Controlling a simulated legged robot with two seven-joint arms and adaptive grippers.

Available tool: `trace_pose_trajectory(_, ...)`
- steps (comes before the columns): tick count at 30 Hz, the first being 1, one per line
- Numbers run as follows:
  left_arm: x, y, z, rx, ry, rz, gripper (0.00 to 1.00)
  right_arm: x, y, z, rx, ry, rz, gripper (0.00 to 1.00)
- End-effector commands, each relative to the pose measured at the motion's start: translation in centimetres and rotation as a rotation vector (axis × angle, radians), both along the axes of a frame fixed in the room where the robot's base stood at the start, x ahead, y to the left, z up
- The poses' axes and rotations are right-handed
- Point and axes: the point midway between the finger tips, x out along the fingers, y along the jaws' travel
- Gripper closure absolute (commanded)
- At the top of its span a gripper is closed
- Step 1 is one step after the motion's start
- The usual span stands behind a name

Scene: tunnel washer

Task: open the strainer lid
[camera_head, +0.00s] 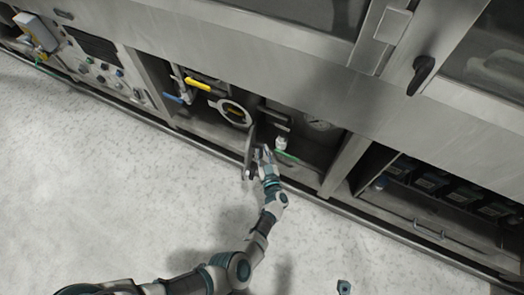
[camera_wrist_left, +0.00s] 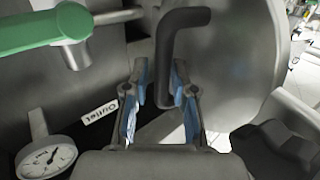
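The strainer opening (camera_head: 233,112) shows a pale ring in the bay of the washer's lower front. The strainer lid (camera_head: 250,143) is swung out from the ring and seen nearly edge-on; in the left wrist view it is a large grey disc (camera_wrist_left: 235,60). Its dark bent handle (camera_wrist_left: 168,55) hangs down in front of the disc. My left gripper (camera_head: 261,152) is beside the lid. In the left wrist view, its fingers (camera_wrist_left: 160,80) are apart, with the handle's lower end between or just beyond them, nearer the right finger. Contact is unclear. My right gripper is not identifiable.
A green-handled valve (camera_wrist_left: 45,30) and a dial gauge (camera_wrist_left: 45,158) are close to my left gripper. Yellow (camera_head: 197,84) and blue (camera_head: 174,98) valve levers are left of the ring.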

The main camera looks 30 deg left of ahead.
Motion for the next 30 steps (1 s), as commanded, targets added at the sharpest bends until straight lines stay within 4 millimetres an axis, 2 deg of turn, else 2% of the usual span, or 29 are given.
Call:
trace_pose_trajectory(7,-0.2,0.0,0.0,0.004,0.0,0.002,0.74,-0.5,0.0,0.3,0.0,-0.008,-0.002,0.6)
trace_pose_trajectory(13,-1.3,-1.0,0.0,0.009,-0.001,0.002,0.74,-0.4,0.0,0.2,-0.001,-0.005,0.0,0.6)
trace_pose_trajectory(15,-1.8,-1.9,-0.1,0.003,0.0,-0.003,0.74,-0.4,0.0,0.2,-0.001,-0.005,0.0,0.6)
trace_pose_trajectory(24,-6.3,-6.9,-0.2,0.003,0.002,-0.003,0.74,-0.3,0.0,0.2,-0.002,-0.005,0.0,0.6)
trace_pose_trajectory(30,-7.9,-8.6,-0.2,0.004,0.001,0.0,0.74,-0.3,0.0,0.1,-0.002,-0.004,0.0,0.6)
